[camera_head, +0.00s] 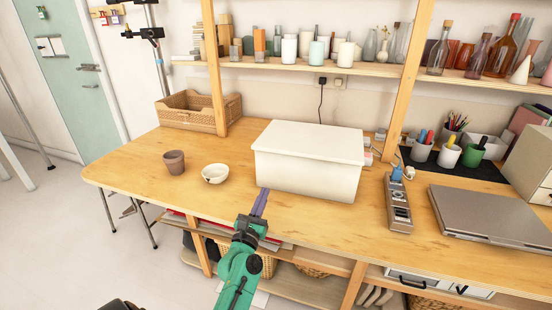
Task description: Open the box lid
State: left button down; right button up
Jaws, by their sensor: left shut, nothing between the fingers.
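A white box (308,176) with a flat white lid (312,141) stands on the wooden table. The lid lies flat on the box and covers its top. My left gripper (261,201) is at the box's front left corner, near its lower edge and below the lid's rim. Its fingers are together with nothing between them. I cannot tell whether the fingertips touch the box. My right gripper is not in view.
A brown cup (174,163) and a white bowl (215,173) stand left of the box. A power strip (398,204) and a closed laptop (492,215) lie to the right. A wooden shelf post (408,75) rises behind the box's right side.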

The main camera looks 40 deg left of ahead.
aim_at(275, 154)
pick_arm(q)
jog(key=shift+w+a+r+p, duration=0.3)
jog(key=shift+w+r, duration=0.6)
jog(key=shift+w, duration=0.05)
jog(key=x, duration=0.6)
jog(key=shift+w+f, duration=0.1)
jog(key=shift+f, duration=0.25)
jog(key=r+p, duration=0.1)
jog(key=r, duration=0.1)
jog(key=r+p, duration=0.1)
jog(key=p, duration=0.1)
jog(key=shift+w+a+r, duration=0.15)
jog(key=shift+w+r, duration=0.1)
jog(key=shift+r, duration=0.3)
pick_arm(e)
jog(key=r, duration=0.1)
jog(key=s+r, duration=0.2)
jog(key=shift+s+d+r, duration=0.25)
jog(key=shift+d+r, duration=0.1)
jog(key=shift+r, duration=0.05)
